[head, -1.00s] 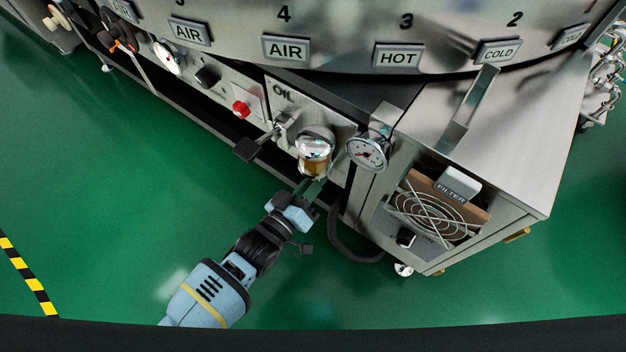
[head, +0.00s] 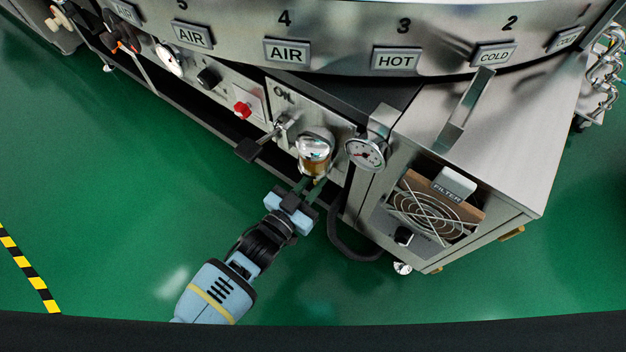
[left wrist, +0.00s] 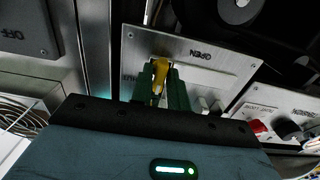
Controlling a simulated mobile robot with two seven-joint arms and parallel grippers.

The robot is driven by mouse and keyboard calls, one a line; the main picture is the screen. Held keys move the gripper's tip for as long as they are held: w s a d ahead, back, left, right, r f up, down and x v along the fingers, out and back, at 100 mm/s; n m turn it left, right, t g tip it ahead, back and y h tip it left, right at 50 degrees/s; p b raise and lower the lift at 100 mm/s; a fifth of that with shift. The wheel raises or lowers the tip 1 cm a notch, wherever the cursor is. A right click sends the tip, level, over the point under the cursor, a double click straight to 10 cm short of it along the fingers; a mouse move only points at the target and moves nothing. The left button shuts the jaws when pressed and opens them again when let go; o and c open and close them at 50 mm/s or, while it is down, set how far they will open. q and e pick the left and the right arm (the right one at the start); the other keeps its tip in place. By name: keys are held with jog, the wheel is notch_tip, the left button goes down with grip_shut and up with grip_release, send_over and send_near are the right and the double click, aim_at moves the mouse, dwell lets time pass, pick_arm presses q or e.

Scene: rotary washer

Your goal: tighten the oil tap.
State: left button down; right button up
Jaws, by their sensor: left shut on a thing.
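The oil unit is a clear glass cup with amber oil (head: 314,150) on a steel panel marked "OIL" in the head view. In the left wrist view a yellow tap handle (left wrist: 160,74) stands before a plate that reads "OPEN" upside down. My left gripper (head: 312,188) is just below the oil cup. In the left wrist view its dark green fingers (left wrist: 161,90) are on both sides of the yellow handle, shut on it. In the head view the gripper hides the tap. My right gripper is in neither view.
A black-handled lever (head: 247,149) is left of the oil cup, and a pressure gauge (head: 367,153) is to its right. A red knob (head: 242,110) sits farther left. A black hose (head: 348,245) loops beside my gripper. The green floor (head: 130,200) is clear at left.

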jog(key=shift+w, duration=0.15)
pick_arm(q)
jog(key=c, duration=1.5)
grip_release()
jog(key=shift+c, duration=0.2)
jog(key=shift+o, duration=0.3)
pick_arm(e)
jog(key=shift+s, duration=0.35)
pick_arm(q)
jog(key=shift+s, duration=0.1)
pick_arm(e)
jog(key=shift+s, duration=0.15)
